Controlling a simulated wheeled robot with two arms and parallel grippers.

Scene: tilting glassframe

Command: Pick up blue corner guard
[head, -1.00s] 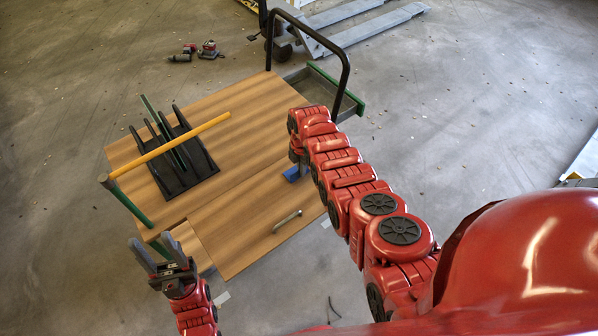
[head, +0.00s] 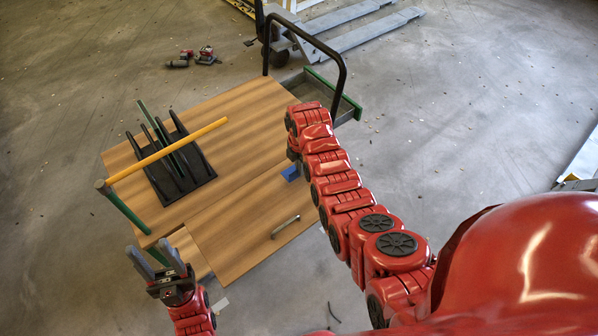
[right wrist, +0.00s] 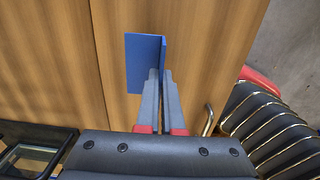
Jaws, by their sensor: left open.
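The blue corner guard (head: 291,172) is over the wooden cart top, beside the end of my right arm in the head view. In the right wrist view the blue corner guard (right wrist: 145,62) shows a wide flat face and a thin second flange seen edge-on. My right gripper (right wrist: 161,76) has its fingers close together on both sides of that flange; its fingers are hidden under the arm in the head view. I cannot tell whether the guard touches the wood. My left gripper (head: 153,258) is open and empty, off the cart's near left corner.
The wooden cart top (head: 240,115) carries a black slotted rack (head: 180,178) with upright dark plates. A yellow bar (head: 170,150) crosses above it. A metal handle (head: 285,227) lies on the near board. A black push bar (head: 340,70) rises at the back right.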

